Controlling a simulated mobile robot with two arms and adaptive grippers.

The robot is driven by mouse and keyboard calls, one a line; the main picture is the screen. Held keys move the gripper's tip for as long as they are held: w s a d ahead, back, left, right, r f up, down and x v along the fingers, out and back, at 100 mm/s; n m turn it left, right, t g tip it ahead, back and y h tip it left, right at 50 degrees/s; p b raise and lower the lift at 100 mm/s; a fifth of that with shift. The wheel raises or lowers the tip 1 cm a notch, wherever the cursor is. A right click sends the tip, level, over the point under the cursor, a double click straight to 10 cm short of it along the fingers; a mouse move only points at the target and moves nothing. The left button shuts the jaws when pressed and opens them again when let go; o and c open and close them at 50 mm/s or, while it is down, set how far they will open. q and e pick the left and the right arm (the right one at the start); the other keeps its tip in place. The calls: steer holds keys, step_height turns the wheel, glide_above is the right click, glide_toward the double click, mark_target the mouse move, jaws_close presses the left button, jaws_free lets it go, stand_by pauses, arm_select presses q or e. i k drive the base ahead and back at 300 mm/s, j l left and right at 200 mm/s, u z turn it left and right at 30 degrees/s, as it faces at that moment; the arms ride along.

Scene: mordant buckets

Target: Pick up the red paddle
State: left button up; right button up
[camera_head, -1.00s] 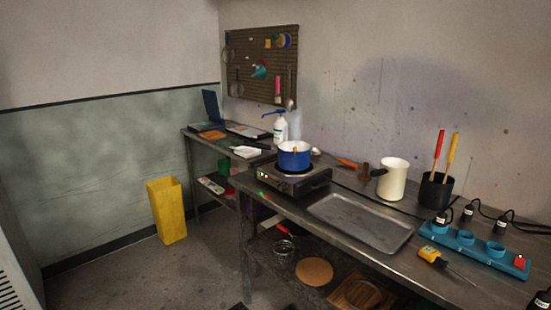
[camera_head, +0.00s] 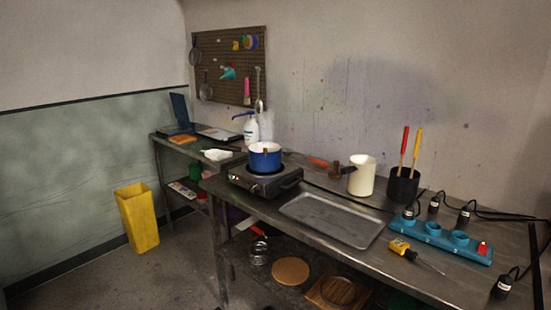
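The red paddle (camera_head: 405,143) stands upright in a black cup (camera_head: 403,186) on the right part of the metal workbench. Neither of my grippers is in the head view.
A cream pitcher (camera_head: 362,177) stands left of the cup. A metal tray (camera_head: 332,220) and a hot plate with a blue pot (camera_head: 265,158) are further left. Black cables run at right.

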mark_target(406, 129)
steer(key=i+j+z, duration=0.15)
steer(key=i, duration=0.35)
steer(key=i+j+z, duration=0.15)
steer(key=i+j, duration=0.25)
steer(key=i, duration=0.1)
